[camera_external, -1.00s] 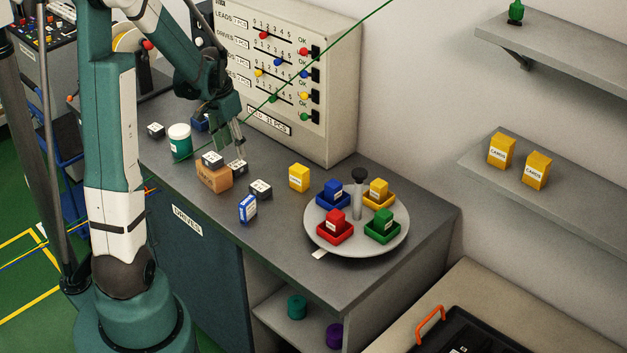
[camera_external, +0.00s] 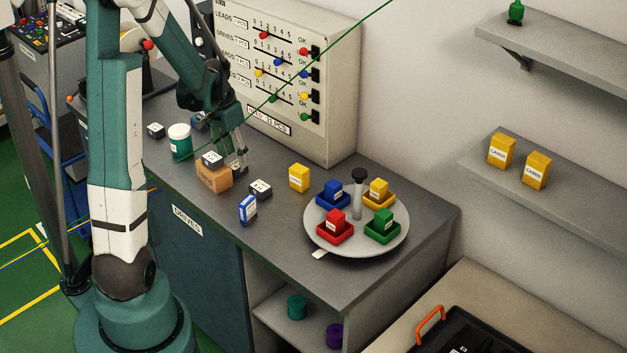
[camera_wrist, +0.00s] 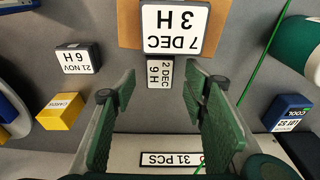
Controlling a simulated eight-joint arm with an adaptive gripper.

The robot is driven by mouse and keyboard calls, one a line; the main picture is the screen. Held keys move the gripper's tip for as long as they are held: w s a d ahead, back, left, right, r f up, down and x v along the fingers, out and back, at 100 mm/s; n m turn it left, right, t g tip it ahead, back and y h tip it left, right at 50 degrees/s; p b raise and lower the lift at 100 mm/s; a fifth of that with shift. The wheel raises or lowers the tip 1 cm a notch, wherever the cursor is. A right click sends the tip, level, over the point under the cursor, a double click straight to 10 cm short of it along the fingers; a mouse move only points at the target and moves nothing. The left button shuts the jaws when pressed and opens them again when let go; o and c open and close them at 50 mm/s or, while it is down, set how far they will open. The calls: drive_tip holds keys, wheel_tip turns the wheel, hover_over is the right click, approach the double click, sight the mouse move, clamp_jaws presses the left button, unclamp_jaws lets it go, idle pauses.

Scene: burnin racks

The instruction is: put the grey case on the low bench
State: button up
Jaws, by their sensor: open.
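Several small dark-grey cases with white labels are on the bench top; I cannot tell which one the task means. One, labelled "2 DEC 9 H" (camera_wrist: 160,74), lies between my fingertips in the wrist view, beside the brown box. Another, "7 DEC 3 H" (camera_wrist: 174,28), sits on the brown box (camera_external: 213,180). A third, "21 NOV 6 H" (camera_wrist: 77,58), is apart to the left in the wrist view, and one more (camera_external: 156,130) stands at the far left. My gripper (camera_external: 238,162) is open and low over the first case. The low bench (camera_external: 480,282) is at the lower right.
A turntable (camera_external: 320,242) with coloured trays is right of the cases. A yellow box (camera_external: 299,178), a blue-and-white box (camera_external: 247,209) and a green-and-white jar (camera_external: 180,142) stand nearby. A panel (camera_external: 342,100) rises behind. A black tray (camera_external: 490,325) with an orange handle is on the low bench.

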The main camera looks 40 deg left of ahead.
sight(236, 164)
drive_tip(key=shift+w+f, duration=0.15)
drive_tip(key=shift+f, duration=0.65)
drive_tip(key=shift+w+f, duration=0.1)
drive_tip(key=shift+f, duration=0.7)
drive_tip(key=c, duration=1)
drive_tip(key=shift+r, duration=0.15)
drive_tip(key=shift+c, duration=0.4)
wheel_tip(236, 164, up, 10)
drive_tip(key=shift+p, duration=0.3)
